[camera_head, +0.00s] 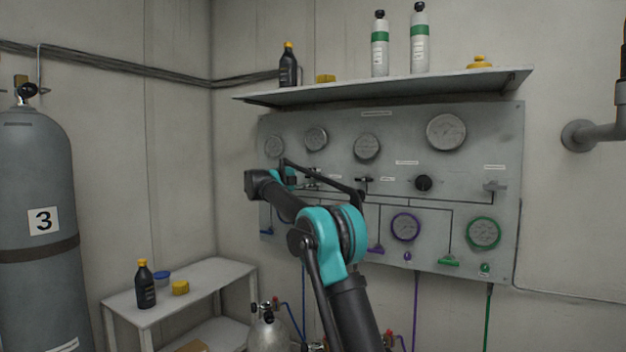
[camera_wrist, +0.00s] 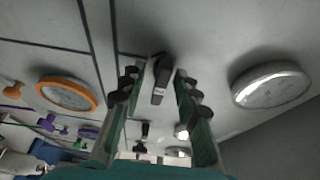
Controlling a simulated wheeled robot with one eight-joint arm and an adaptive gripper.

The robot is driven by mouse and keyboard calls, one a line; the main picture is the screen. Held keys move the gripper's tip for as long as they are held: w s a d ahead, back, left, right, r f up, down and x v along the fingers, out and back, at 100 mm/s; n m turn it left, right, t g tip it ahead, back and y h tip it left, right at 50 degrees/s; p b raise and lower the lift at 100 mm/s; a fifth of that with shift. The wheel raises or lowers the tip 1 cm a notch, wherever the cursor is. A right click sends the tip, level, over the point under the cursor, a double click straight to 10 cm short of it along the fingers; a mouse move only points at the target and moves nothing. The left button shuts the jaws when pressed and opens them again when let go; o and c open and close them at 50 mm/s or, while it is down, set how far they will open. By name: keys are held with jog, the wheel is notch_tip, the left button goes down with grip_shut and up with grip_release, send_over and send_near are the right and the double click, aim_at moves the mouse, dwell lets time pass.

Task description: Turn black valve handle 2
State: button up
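A black valve handle (camera_wrist: 161,78) stands out from the grey panel in the wrist view, between the two fingers of my gripper (camera_wrist: 155,84). The fingers are apart, with visible gaps beside the handle, and I see no clear grip on it. In the head view my gripper (camera_head: 290,176) is at the left part of the panel, largely hidden behind my arm. The handle between the fingers cannot be made out there. Another black handle (camera_head: 364,181) and a round black knob (camera_head: 424,183) show farther right. I cannot read which handle is number 2.
The panel (camera_head: 400,115) carries several gauges, a grey lever (camera_head: 495,186) and coloured valves. A shelf (camera_head: 350,92) with bottles juts out above it. A small table (camera_head: 205,277) and a large cylinder (camera_head: 37,190) stand left. The wrist view shows an orange-rimmed gauge (camera_wrist: 67,93).

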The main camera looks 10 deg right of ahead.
jog(key=v, duration=1.2)
notch_tip(320, 180, up, 3)
jog(key=w+d+n+t+y, duration=0.2)
jog(key=w+n+t, duration=0.15)
jog(key=t, duration=0.25)
jog(key=s+f+n+g+y, duration=0.1)
jog(key=s+f+n+y, duration=0.85)
jog(key=f+n, duration=0.3)
jog(key=s+f+n+y, duration=0.9)
jog(key=s+f+n, duration=0.2)
jog(key=f, duration=0.3)
jog(key=s+d+f+n+g+h, duration=0.1)
jog(key=s+d+f+g, duration=0.2)
jog(key=s+f, duration=0.6)
jog(key=s+d+f+n+g+h, duration=0.1)
jog(key=s+d+f+g+h, duration=0.1)
jog(key=s+d+f, duration=0.3)
jog(key=s+d+f+g+h, duration=0.2)
jog(key=s+d+f+g, duration=0.2)
jog(key=s+f, duration=0.9)
jog(key=s, duration=0.5)
jog(key=shift+f+n+g, duration=0.25)
jog(key=shift+n+g, duration=0.05)
jog(key=shift+n, duration=0.1)
